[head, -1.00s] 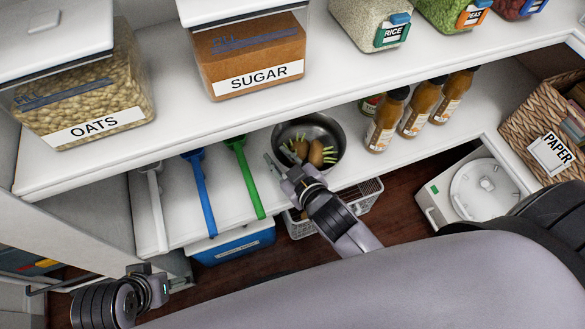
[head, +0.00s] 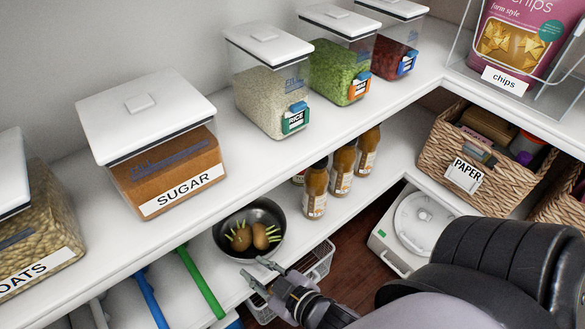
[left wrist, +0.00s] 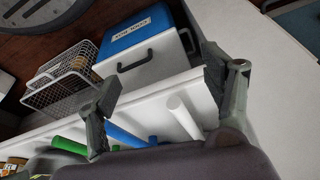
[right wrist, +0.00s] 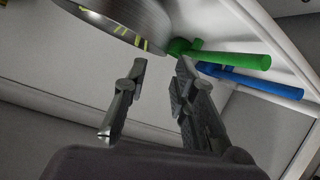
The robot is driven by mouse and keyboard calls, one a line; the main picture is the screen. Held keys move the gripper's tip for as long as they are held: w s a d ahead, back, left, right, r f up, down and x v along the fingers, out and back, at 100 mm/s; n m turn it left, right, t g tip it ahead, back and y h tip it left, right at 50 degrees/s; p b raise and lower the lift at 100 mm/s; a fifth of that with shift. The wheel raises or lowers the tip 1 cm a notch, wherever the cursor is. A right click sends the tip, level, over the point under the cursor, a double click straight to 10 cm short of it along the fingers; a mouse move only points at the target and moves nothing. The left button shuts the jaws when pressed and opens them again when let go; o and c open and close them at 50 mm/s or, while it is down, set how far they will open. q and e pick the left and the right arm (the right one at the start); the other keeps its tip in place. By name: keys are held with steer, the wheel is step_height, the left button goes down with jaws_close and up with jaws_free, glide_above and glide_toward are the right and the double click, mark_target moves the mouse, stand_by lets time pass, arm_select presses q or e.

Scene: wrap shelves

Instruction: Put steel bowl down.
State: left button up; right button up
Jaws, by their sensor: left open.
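The steel bowl (head: 264,216) stands on the lower shelf, with brown round things with pale green sprouts (head: 262,237) in it. It also shows at the top of the right wrist view (right wrist: 150,14). My right gripper (head: 259,271) is at the shelf's front edge, just in front of the bowl. Its two fingers are apart and empty in the right wrist view (right wrist: 161,68), with the bowl beyond the fingertips. My left gripper (left wrist: 160,72) is open and empty in the left wrist view, in front of a shelf edge. It is outside the head view.
Green (head: 200,282) and blue (head: 150,298) handled tools lie left of the bowl. Several sauce bottles (head: 315,190) stand to its right. The upper shelf with the sugar box (head: 165,175) is above. A wire basket (head: 316,266) is below, and a white round-topped device (head: 412,225) to the right.

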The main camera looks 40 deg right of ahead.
steer(key=s+d+f+m+g+h, duration=0.2)
steer(key=s+d+f+g, duration=0.4)
steer(key=g, duration=0.3)
steer(key=shift+s+m, duration=0.5)
steer(key=shift+s, duration=0.2)
steer(key=shift+d+f, duration=0.1)
